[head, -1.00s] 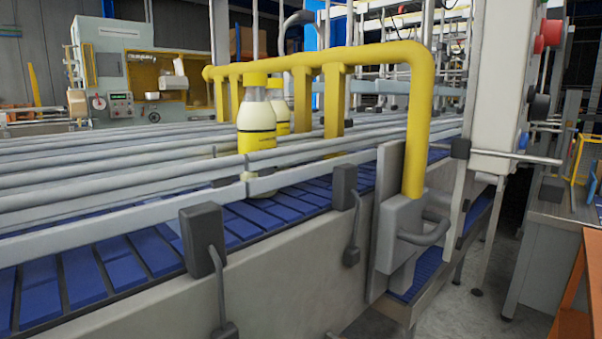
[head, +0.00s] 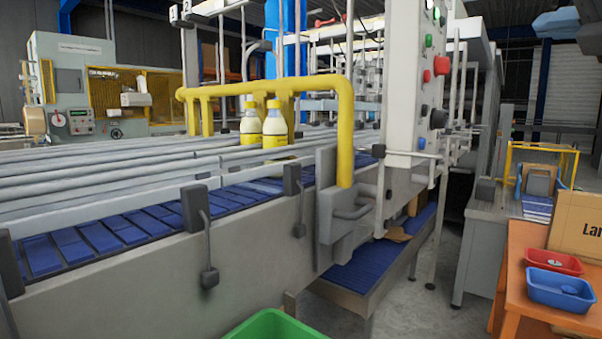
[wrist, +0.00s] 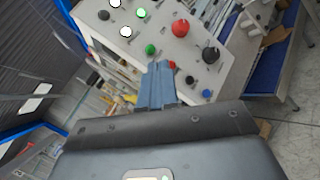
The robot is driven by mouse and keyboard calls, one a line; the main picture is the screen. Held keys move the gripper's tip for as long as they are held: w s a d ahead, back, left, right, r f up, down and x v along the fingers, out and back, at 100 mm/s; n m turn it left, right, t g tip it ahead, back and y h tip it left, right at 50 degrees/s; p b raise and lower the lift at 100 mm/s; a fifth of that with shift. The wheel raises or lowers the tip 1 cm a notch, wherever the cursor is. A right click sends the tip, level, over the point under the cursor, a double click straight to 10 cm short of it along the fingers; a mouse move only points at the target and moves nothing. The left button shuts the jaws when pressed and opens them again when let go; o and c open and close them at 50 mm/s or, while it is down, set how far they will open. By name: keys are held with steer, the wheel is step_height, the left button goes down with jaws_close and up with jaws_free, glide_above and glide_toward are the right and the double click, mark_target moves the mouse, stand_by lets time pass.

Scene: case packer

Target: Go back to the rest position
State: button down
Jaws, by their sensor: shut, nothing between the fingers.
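My gripper (wrist: 158,84) shows in the wrist view, its two blue-grey fingers together with nothing between them. It points toward a pale control panel (wrist: 120,22) with a red button (wrist: 180,28), a black knob (wrist: 210,54), and green and white buttons. I cannot tell the exact gap, but the fingers appear apart from the panel. The same panel stands on the machine post (head: 405,85) in the head view, with its red button (head: 442,65) facing right. I cannot make out the fingers in the head view.
Two yellow-capped bottles (head: 275,128) stand on the blue conveyor (head: 130,222) beneath a yellow guard rail (head: 270,86). A green bin (head: 272,325) is close in front. At right, an orange table (head: 520,250) holds red (head: 553,261) and blue (head: 560,290) trays. Grey floor lies between.

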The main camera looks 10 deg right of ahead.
steer(key=w+a+f+m, duration=0.1)
steer(key=a+f+m, duration=0.3)
steer(key=f, duration=0.6)
steer(key=w+a+f+m, duration=0.1)
steer(key=f+m, duration=0.4)
steer(key=f, duration=0.4)
steer(key=a+f+m, duration=0.3)
steer(key=f+m, duration=0.2)
steer(key=f, duration=0.5)
steer(key=s+a+f+m+g, duration=0.1)
steer(key=s+a+f+m, duration=0.3)
steer(key=f, duration=0.4)
steer(key=s+a+f+m+g, duration=0.1)
steer(key=s+a+f+m, duration=0.25)
steer(key=s+f, duration=0.35)
steer(key=s+a+f+m+g, duration=0.1)
steer(key=s+a+f, duration=0.1)
steer(key=s, duration=0.7)
steer(key=s+a+f+m+g+y, duration=0.1)
steer(key=s+a+f+m, duration=0.1)
steer(key=s, duration=0.7)
steer(key=s+a+f+m+y, duration=0.1)
steer(key=s+a+f, duration=0.2)
steer(key=s, duration=0.5)
steer(key=shift+s+a+f+m+g, duration=0.35)
steer(key=shift+s+a+f+g, duration=0.05)
steer(key=shift+f, duration=0.25)
